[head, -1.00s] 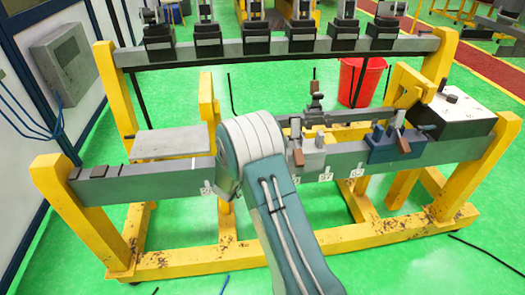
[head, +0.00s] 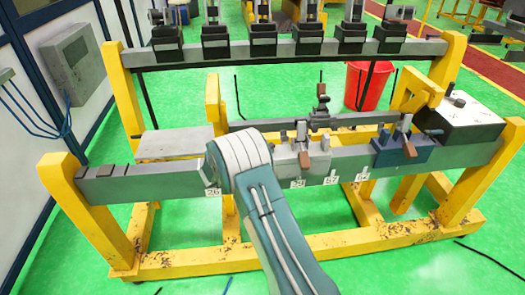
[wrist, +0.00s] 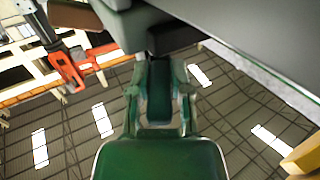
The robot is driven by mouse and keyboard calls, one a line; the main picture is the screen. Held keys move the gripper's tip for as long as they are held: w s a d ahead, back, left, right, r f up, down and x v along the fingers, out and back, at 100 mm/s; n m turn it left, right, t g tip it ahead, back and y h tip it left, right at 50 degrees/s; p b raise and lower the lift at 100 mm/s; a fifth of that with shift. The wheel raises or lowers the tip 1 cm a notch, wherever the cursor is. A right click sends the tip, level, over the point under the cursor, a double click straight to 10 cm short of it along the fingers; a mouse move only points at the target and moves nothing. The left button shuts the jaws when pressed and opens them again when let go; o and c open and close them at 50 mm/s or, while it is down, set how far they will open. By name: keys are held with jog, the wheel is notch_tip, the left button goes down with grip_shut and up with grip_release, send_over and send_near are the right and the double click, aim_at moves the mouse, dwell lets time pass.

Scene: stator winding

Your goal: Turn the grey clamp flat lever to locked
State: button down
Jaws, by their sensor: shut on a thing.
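The grey clamp (head: 287,157) sits on the front rail, just right of my arm's bend in the head view. It carries brown-tipped handles (head: 304,160). My gripper is hidden behind my arm in the head view. In the wrist view my gripper (wrist: 158,62) has its green fingers closed against a dark part under a large grey bar. This appears to be the clamp's flat lever, but its shape and angle are mostly hidden. A red-orange handle (wrist: 66,68) stands to the left there, apart from the fingers.
A grey plate (head: 172,142) lies to the left behind the rail. A red bucket (head: 370,86) stands behind the yellow frame (head: 205,262). Several black holders line the back rail.

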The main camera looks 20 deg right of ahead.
jog(key=shift+w+r, duration=0.15)
jog(key=c, duration=0.6)
grip_release()
jog(key=shift+o, duration=0.2)
jog(key=v, duration=1.2)
